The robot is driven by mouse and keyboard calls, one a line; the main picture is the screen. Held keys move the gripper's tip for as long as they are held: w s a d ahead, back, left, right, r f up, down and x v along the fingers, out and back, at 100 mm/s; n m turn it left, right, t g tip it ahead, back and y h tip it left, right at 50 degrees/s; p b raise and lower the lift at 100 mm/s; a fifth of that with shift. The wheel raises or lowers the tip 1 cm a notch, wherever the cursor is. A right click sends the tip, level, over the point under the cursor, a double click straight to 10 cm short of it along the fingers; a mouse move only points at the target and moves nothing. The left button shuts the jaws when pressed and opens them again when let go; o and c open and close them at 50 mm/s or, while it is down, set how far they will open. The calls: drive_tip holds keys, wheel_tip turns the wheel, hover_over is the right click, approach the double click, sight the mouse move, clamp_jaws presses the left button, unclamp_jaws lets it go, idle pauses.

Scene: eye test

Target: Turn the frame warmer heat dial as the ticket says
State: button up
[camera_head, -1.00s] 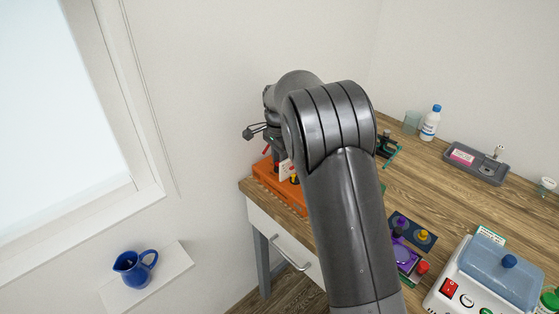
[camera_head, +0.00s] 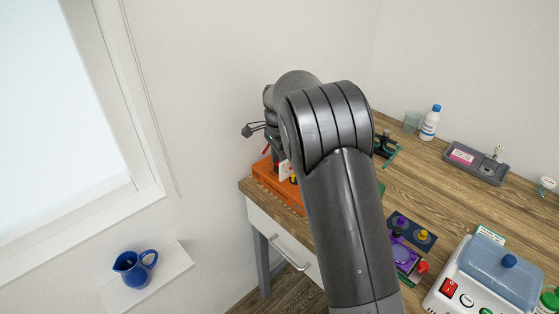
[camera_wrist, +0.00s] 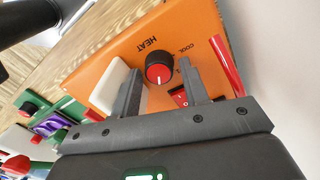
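The frame warmer is an orange box (camera_wrist: 118,58) on the bench, also partly visible in the head view (camera_head: 266,177). Its round black heat dial with a red face (camera_wrist: 158,68) sits beside the word HEAT, with COOL printed to its right. A short white mark on the dial points toward the bottom of the wrist view. My gripper (camera_wrist: 160,78) is open, one finger on each side of the dial, apparently with small gaps. I cannot tell their depth relative to it. A white upright card (camera_head: 285,170), possibly the ticket, stands at the warmer; its writing is not readable.
A red rocker switch (camera_wrist: 180,96) is by the right finger, and a red rod (camera_wrist: 227,65) stands farther right. A white plate (camera_wrist: 106,86) is close beside the left finger. A white machine with a blue lid (camera_head: 500,268) and a grey tray (camera_head: 477,165) are farther right.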

drive_tip(key=shift+o, duration=0.9)
wheel_tip(320, 180, up, 11)
drive_tip(key=shift+w, duration=0.15)
drive_tip(key=shift+f, duration=0.1)
